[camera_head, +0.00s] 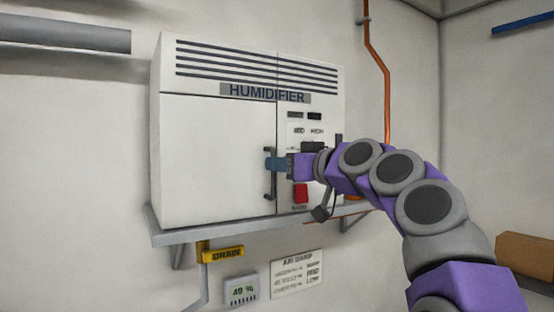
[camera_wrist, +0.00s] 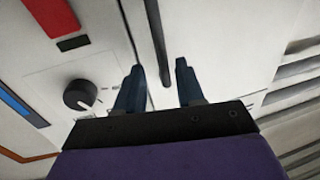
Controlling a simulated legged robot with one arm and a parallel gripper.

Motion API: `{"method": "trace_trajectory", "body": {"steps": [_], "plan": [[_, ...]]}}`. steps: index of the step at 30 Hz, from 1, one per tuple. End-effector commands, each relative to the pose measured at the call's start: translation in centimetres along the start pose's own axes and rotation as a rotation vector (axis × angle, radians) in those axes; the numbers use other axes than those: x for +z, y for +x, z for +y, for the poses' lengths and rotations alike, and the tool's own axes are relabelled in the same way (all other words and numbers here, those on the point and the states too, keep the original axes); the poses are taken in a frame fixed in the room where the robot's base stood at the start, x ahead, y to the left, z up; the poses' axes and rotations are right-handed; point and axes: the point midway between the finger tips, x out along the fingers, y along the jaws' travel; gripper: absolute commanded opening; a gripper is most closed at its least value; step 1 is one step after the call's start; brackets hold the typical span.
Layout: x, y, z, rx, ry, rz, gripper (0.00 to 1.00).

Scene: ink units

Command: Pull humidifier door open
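The white humidifier (camera_head: 215,110) sits on a wall shelf in the head view. Its plain door (camera_head: 215,150) is shut and has a dark vertical bar handle (camera_head: 268,186) near its right edge. My gripper (camera_head: 270,163) reaches in from the right, its blue fingers at the handle's middle and covering part of it. In the wrist view, my gripper (camera_wrist: 159,66) is open, with its two fingers apart. The dark handle (camera_wrist: 156,35) runs down toward the gap between them. I cannot tell whether either finger touches it.
A red button (camera_head: 300,193) is on the panel right of the door. A black knob (camera_wrist: 80,95) shows beside the fingers in the wrist view.

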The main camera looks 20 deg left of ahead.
Motion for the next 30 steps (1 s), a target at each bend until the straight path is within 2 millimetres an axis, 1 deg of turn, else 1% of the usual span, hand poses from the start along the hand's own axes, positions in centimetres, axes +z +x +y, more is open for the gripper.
{"method": "trace_trajectory", "body": {"steps": [3, 6, 14, 26, 30], "plan": [[0.0, 1.1, -0.3, 0.000, 0.000, -0.002, 0.38], [0.2, 1.8, -0.5, 0.000, -0.002, -0.003, 0.38], [0.2, 1.9, -0.6, 0.000, -0.003, -0.004, 0.38], [0.0, 1.2, -0.2, 0.000, 0.000, 0.000, 0.00], [0.0, 1.4, -0.1, 0.002, -0.001, 0.001, 0.00]]}}
